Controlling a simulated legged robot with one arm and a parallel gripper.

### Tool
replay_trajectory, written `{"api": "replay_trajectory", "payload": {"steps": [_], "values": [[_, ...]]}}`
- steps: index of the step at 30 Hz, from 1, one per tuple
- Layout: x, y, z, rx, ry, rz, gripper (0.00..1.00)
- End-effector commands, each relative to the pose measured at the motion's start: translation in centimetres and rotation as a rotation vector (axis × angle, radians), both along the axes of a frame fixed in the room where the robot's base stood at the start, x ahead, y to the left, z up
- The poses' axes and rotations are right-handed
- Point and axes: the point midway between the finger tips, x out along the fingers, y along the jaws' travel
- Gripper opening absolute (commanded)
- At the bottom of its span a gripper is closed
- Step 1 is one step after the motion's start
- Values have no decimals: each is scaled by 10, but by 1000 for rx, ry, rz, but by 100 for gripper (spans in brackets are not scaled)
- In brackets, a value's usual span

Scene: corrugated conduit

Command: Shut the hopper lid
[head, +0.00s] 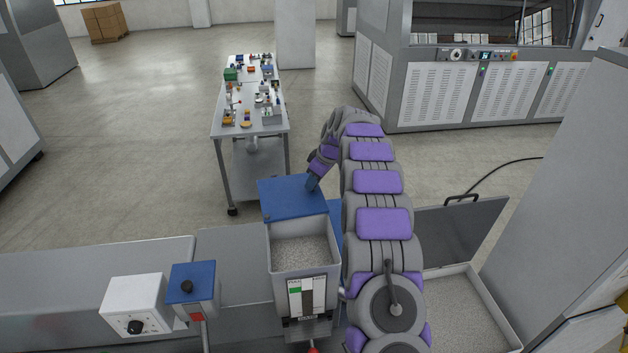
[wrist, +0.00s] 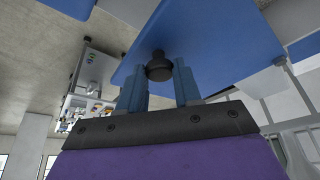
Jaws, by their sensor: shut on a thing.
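The grey hopper (head: 277,262) stands in front of me with its top open, and pale granules (head: 302,250) show inside. Its blue lid (head: 287,198) is raised at the far side of the opening. My gripper (head: 312,184) is at the lid's upper right part in the head view. In the wrist view, the blue fingers of my gripper (wrist: 159,80) are shut on the black knob (wrist: 157,64) of the blue lid (wrist: 195,35). The knob is hidden by the fingers in the head view.
A smaller blue-topped box (head: 192,272) and a white box with a black dial (head: 135,307) stand left of the hopper. An open bin of granules (head: 463,310) with a raised grey lid (head: 462,232) is at the right. A cluttered cart (head: 222,125) stands behind.

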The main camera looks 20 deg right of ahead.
Motion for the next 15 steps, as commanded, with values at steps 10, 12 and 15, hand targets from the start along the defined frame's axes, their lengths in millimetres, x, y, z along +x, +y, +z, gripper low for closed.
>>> {"api": "replay_trajectory", "payload": {"steps": [10, 12, 15], "values": [[-11, -4, 0, -2, -4, -64, 0], [-17, -6, 0, -1, -3, -93, 0], [-26, -8, -1, 0, -4, -145, 0]]}}
